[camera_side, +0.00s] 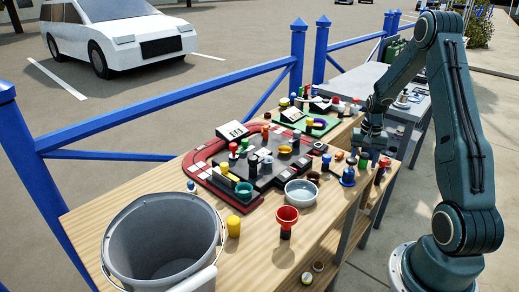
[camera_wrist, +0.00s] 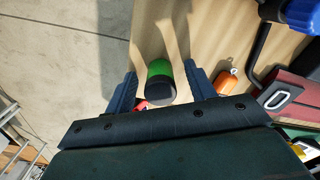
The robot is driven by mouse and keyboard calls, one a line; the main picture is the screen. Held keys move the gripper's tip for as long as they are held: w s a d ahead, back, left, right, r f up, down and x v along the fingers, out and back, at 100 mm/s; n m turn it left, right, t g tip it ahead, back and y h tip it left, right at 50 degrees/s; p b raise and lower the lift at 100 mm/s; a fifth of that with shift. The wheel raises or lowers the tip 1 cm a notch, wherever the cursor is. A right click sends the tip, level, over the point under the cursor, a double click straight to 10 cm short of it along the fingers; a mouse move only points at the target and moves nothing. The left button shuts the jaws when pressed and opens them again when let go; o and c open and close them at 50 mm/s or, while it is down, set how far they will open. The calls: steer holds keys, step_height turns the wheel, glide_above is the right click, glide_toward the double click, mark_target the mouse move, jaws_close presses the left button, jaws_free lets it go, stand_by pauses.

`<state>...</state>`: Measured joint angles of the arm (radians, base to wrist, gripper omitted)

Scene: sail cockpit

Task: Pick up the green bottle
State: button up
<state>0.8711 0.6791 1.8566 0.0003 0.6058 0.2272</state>
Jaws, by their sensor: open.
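The green bottle (camera_wrist: 160,69), a short green cylinder with a black end, shows in the wrist view between the two fingers of my gripper (camera_wrist: 160,76). A gap shows on each side of it, and the fingers do not appear to touch it. In the side view, my gripper (camera_side: 370,140) points down over the right edge of the wooden table. A small green cylinder (camera_side: 364,160) stands right below it there and looks like the same bottle. The gripper is open and empty.
An orange bottle (camera_wrist: 228,83) lies close to the right finger in the wrist view, and a red item (camera_wrist: 141,104) shows by the left finger. In the side view, a blue item (camera_side: 348,177), a metal bowl (camera_side: 301,192) and a red-and-dark board (camera_side: 205,172) share the table.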

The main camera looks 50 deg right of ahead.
mark_target(365, 155)
stand_by(0.4)
steer(key=c, duration=1.1)
steer(key=shift+o, duration=0.2)
steer(key=shift+r, duration=0.15)
step_height(365, 155, up, 20)
